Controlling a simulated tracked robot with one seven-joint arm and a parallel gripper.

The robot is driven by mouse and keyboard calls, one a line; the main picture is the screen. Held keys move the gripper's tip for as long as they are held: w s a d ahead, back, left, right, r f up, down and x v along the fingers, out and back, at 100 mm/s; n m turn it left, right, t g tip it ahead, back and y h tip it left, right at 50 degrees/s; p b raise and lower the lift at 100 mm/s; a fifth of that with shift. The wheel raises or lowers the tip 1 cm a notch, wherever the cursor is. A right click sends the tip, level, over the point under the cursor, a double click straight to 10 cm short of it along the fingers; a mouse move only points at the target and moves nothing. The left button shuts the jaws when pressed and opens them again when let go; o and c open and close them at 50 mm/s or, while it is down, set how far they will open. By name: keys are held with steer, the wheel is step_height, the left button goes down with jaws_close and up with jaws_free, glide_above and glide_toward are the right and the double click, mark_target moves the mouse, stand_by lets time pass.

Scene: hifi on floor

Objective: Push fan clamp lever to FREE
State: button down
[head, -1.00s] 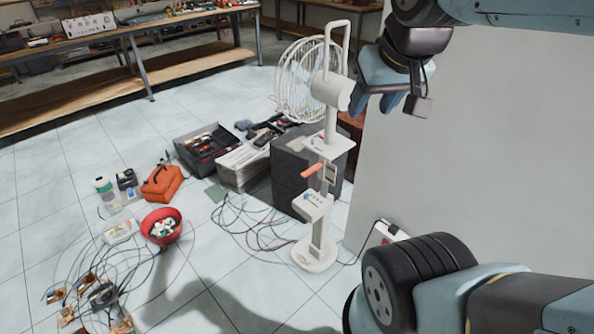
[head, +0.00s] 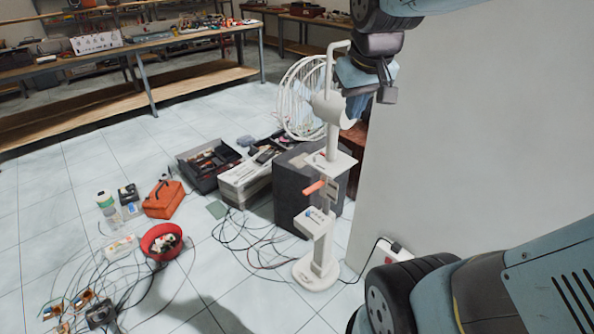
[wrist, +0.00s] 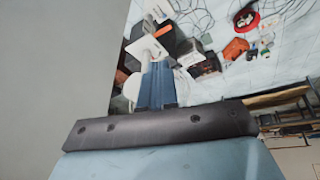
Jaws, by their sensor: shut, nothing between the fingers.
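The white pedestal fan (head: 326,235) stands upright on the tiled floor, its round wire cage (head: 302,97) facing left. The orange-red clamp lever (head: 314,188) sticks out to the left from the column, below a flat white plate (head: 332,162) and above the control box (head: 314,221). My gripper (head: 358,104) is shut and empty, up beside the fan's motor housing, well above the lever. In the wrist view, my gripper's blue fingers (wrist: 157,85) are together and point at the fan's white parts (wrist: 148,50). The lever's setting marks are too small to read.
A pale wall panel (head: 470,150) stands close on the right. A dark grey box (head: 296,185) is behind the fan. Cables (head: 245,240), a red bowl (head: 162,241), an orange case (head: 163,199) and a black toolbox (head: 208,163) lie to the left. A power strip (head: 384,253) is by the panel.

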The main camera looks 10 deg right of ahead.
steer(key=w+f+n+g, duration=0.1)
steer(key=w+f, duration=0.2)
steer(key=w, duration=0.5)
steer(key=n+g, duration=0.3)
steer(key=n, duration=0.1)
glide_above(308, 191)
step_height(308, 191, down, 26)
step_height(308, 191, down, 14)
steer(key=shift+r, duration=0.1)
